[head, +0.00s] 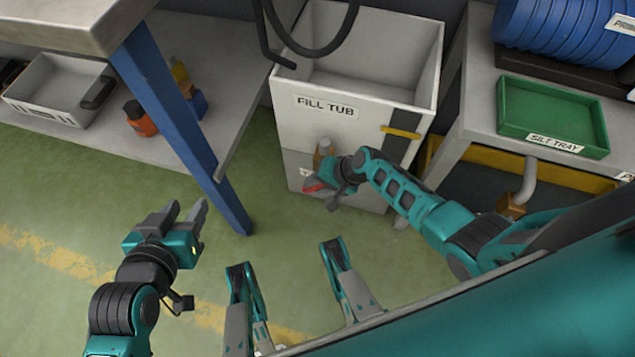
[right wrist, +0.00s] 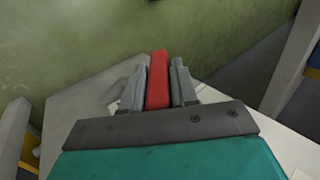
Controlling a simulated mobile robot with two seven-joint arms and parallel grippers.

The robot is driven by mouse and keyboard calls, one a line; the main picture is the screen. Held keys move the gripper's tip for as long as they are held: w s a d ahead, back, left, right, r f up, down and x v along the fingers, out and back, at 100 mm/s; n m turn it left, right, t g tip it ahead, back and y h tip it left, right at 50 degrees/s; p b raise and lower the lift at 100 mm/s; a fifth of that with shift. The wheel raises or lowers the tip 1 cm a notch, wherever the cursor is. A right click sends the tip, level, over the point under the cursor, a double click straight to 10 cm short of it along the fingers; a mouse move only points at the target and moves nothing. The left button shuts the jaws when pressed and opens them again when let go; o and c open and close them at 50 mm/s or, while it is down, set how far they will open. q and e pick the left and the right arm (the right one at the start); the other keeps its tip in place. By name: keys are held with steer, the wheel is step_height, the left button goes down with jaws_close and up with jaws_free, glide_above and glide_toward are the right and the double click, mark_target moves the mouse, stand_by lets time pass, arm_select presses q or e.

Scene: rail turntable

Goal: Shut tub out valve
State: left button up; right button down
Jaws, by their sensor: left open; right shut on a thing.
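The white fill tub (head: 370,87) stands at the top middle of the head view, with a label on its front. A brass-coloured valve body (head: 324,150) sits low on its front. The valve's red handle (head: 315,187) shows partly beside my right gripper (head: 322,190). In the right wrist view the red handle (right wrist: 158,82) lies between the two fingers of my right gripper (right wrist: 158,85), which are shut on it. My left gripper (head: 186,213) is open and empty over the floor at the left, well apart from the tub. A second label below the valve is mostly hidden by my right gripper.
A blue table leg (head: 165,110) stands left of the tub. A low shelf there holds a grey bin (head: 55,90) and an orange bottle (head: 139,119). A green silt tray (head: 552,112) sits on the bench at right, with a pipe (head: 527,180) below.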

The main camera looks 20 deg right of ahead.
steer(key=c, duration=1)
jaws_free()
steer(key=shift+o, duration=0.2)
steer(key=shift+r, duration=0.1)
steer(key=shift+s+d+r+p, duration=0.15)
steer(key=shift+r+p, duration=0.1)
steer(key=shift+p, duration=0.1)
arm_select(q)
steer(key=shift+y, duration=0.4)
steer(key=r+p, duration=0.1)
steer(key=p, duration=0.1)
steer(key=a+r+p, duration=0.1)
steer(key=p, duration=0.1)
steer(key=s+a+r+p, duration=0.1)
steer(key=p, duration=0.1)
steer(key=shift+r+p, duration=0.35)
arm_select(e)
steer(key=v, duration=1.2)
arm_select(q)
steer(key=shift+w, duration=0.1)
arm_select(e)
steer(key=shift+o, duration=0.2)
